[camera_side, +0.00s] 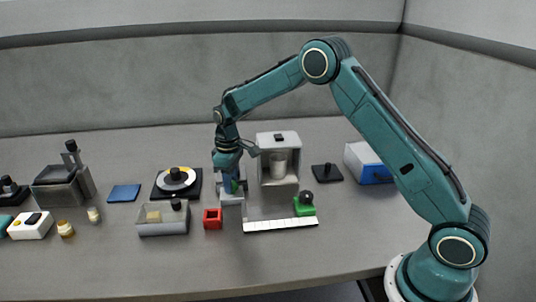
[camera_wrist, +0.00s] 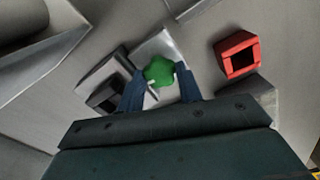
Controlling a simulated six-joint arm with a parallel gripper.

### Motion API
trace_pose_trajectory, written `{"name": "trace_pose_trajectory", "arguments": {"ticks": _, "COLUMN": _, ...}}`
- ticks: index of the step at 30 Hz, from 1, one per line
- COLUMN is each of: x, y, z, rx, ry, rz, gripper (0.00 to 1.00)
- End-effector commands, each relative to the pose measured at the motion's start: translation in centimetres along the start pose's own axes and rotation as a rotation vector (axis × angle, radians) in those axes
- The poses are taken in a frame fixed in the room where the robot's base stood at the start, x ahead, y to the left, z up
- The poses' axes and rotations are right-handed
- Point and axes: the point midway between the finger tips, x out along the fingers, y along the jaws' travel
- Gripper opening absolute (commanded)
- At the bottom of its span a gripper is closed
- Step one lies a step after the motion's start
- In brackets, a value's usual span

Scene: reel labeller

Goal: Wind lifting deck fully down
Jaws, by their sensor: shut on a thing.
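My gripper (camera_side: 231,186) points down at a small light grey device (camera_side: 232,199) in the middle of the table, which looks like the lifting deck. In the wrist view, my gripper (camera_wrist: 160,84) has its blue fingers on either side of a green lobed knob (camera_wrist: 159,71) and is shut on it. The knob sits over the device's pale plate (camera_wrist: 156,44); a dark block (camera_wrist: 105,94) is beside it. The knob also shows as a small green patch in the side view (camera_side: 235,186). My fingers hide much of the device, and the deck's height cannot be told.
A red open box (camera_side: 212,218) stands close by in front, also in the wrist view (camera_wrist: 238,55). A grey cabinet holding a cup (camera_side: 279,140) is right behind. A clear bin (camera_side: 163,228), a black-based turntable (camera_side: 157,190) and a white strip (camera_side: 280,225) surround it. The front table is clear.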

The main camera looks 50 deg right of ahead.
Motion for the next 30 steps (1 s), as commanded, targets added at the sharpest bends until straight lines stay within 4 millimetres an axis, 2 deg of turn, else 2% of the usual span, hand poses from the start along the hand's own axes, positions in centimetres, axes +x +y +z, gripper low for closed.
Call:
{"name": "trace_pose_trajectory", "arguments": {"ticks": 9, "x": -0.1, "y": 0.0, "z": -0.1, "rx": -0.005, "ry": 0.003, "rz": 0.001, "gripper": 0.12}}
{"name": "trace_pose_trajectory", "arguments": {"ticks": 10, "x": -0.1, "y": 0.0, "z": -0.1, "rx": -0.005, "ry": 0.003, "rz": 0.001, "gripper": 0.37}}
{"name": "trace_pose_trajectory", "arguments": {"ticks": 13, "x": -0.1, "y": 0.0, "z": -0.1, "rx": -0.004, "ry": 0.003, "rz": 0.001, "gripper": 0.57}}
{"name": "trace_pose_trajectory", "arguments": {"ticks": 23, "x": -0.1, "y": 0.0, "z": 0.0, "rx": -0.002, "ry": 0.001, "rz": 0.000, "gripper": 0.57}}
{"name": "trace_pose_trajectory", "arguments": {"ticks": 30, "x": -1.2, "y": 0.0, "z": -0.1, "rx": -0.002, "ry": 0.003, "rz": 0.001, "gripper": 0.57}}
